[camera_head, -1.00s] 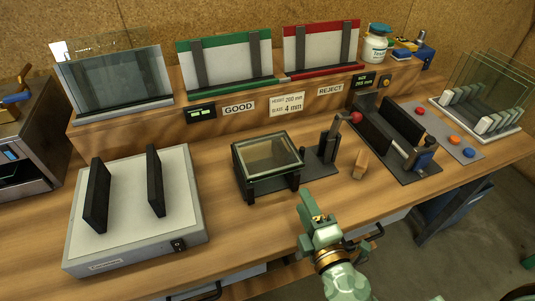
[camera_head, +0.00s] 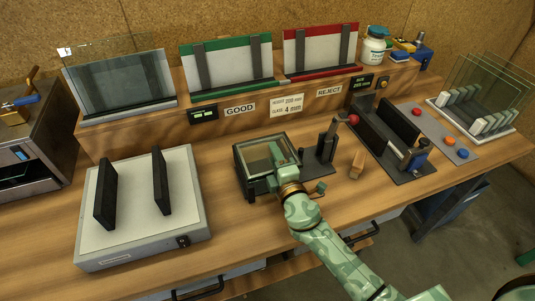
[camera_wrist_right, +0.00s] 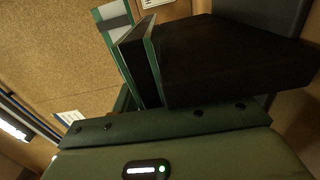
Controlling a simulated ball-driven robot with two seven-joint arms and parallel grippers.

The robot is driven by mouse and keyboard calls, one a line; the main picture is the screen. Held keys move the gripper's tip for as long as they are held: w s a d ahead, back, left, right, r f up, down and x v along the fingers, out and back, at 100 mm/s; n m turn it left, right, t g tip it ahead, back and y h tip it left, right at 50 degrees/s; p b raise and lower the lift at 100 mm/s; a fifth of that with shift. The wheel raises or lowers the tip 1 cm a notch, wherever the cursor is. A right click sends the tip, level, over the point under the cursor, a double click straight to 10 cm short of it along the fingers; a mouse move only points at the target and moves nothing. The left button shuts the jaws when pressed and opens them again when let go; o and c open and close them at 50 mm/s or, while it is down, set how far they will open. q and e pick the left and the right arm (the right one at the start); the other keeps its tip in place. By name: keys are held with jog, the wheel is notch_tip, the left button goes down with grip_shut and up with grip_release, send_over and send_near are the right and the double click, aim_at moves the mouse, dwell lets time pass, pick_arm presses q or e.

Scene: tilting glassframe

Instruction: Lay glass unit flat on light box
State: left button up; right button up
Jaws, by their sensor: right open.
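The framed glass unit (camera_head: 253,155) lies level on a small black stand (camera_head: 247,187) in the middle of the bench. The light box (camera_head: 125,225) is the pale, low box to its left, with two upright black pads on its top. My right gripper (camera_head: 281,158) is open over the right part of the glass unit and hides some of it. I cannot tell whether it touches the frame. In the right wrist view, dark finger pads with green edges (camera_wrist_right: 152,62) fill the middle, and the glass unit is not clear there. My left gripper is not in view.
A black upright post (camera_head: 327,145) stands right of the glass unit. A clamp fixture (camera_head: 385,135) and a glass rack (camera_head: 470,118) are farther right. Green GOOD (camera_head: 225,65) and red REJECT (camera_head: 322,48) holders stand behind. Bare bench lies between light box and stand.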

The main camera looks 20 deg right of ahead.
jog(key=shift+w, duration=0.25)
grip_shut()
